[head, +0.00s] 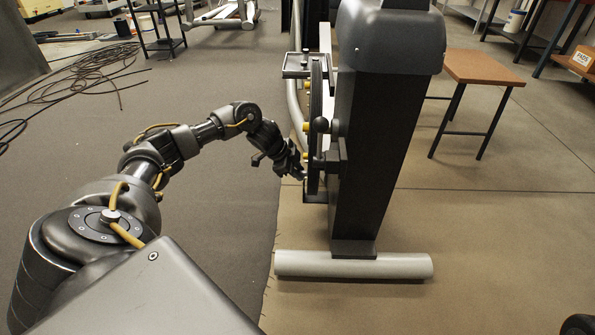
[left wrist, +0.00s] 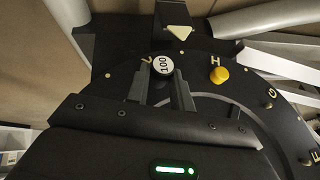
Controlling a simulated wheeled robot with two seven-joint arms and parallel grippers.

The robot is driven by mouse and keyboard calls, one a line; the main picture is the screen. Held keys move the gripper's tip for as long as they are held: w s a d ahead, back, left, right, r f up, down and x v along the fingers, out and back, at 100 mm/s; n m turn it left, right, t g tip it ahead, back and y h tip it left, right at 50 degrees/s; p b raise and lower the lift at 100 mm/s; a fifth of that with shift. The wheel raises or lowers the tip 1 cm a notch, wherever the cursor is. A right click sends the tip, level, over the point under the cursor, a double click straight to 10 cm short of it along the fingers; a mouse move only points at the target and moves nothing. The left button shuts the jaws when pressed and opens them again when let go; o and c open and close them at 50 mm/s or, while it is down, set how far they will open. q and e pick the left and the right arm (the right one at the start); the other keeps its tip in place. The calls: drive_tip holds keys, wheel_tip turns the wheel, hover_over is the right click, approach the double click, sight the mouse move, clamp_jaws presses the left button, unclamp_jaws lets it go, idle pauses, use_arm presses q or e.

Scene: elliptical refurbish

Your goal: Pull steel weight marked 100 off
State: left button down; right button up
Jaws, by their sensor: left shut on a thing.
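The steel weight marked 100 (left wrist: 164,66) shows in the left wrist view as a round, light-faced piece on a dark disc (left wrist: 217,58), close to the letter J. My left gripper (left wrist: 166,84) is shut on it, with a finger at each side. In the head view my left gripper (head: 298,170) is at the lower left edge of the upright disc (head: 315,125) of the elliptical machine, and the weight is too small to make out there. My right gripper is in neither view.
A yellow knob (left wrist: 219,74) sits on the disc by the letter H, right of the weight. The machine's dark column (head: 368,150) stands right of the disc, on a grey foot tube (head: 353,265). A brown-topped stool (head: 483,67) stands at right. Cables (head: 85,75) lie on the floor at left.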

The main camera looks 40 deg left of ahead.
use_arm(q)
drive_tip(key=s+a+p, duration=0.3)
drive_tip(key=s+a, duration=0.7)
drive_tip(key=a, duration=0.3)
drive_tip(key=shift+a, duration=0.3)
idle(0.9)
drive_tip(key=shift+s, duration=0.15)
